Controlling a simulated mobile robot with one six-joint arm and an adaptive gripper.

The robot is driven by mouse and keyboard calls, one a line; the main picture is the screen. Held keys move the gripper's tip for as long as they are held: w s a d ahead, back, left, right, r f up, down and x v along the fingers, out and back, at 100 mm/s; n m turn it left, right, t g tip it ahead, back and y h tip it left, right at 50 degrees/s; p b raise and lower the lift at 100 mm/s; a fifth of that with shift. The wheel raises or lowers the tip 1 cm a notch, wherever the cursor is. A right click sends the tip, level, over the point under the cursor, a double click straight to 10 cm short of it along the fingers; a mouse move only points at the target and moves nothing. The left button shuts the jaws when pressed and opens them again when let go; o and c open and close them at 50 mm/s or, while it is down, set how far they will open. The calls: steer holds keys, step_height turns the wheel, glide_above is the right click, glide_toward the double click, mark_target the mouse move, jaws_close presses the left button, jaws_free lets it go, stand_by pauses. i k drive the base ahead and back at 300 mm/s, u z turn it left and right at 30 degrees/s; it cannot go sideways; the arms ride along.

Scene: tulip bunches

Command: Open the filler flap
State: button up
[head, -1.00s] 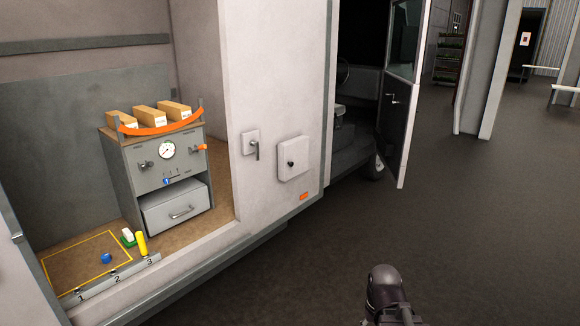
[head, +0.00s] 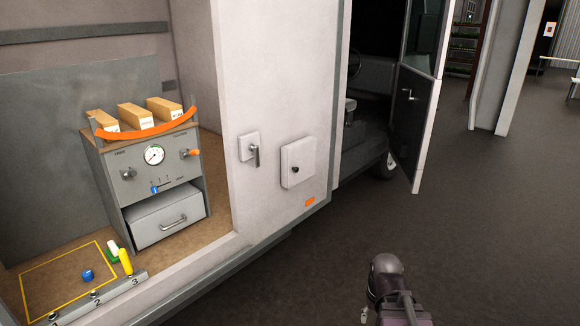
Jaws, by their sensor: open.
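The filler flap (head: 307,157) is a pale square panel with a dark round knob (head: 295,170), on the outer wall of the van right of the open side bay. It looks shut, flat against the wall. A plate with a grey lever handle (head: 257,155) is just left of it. Part of my arm (head: 388,275) shows at the bottom, well below and right of the flap and apart from the van. My gripper's fingers do not show.
The open cab door (head: 414,110) sticks out right of the flap. The bay holds a grey cabinet (head: 125,165) with a gauge and drawer, and a numbered rail (head: 75,313). The dark floor (head: 490,220) to the right is clear.

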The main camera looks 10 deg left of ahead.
mark_target(298, 158)
steer(key=i, duration=1.5)
steer(key=u, duration=1.5)
steer(key=k, duration=0.65)
steer(key=u, duration=0.15)
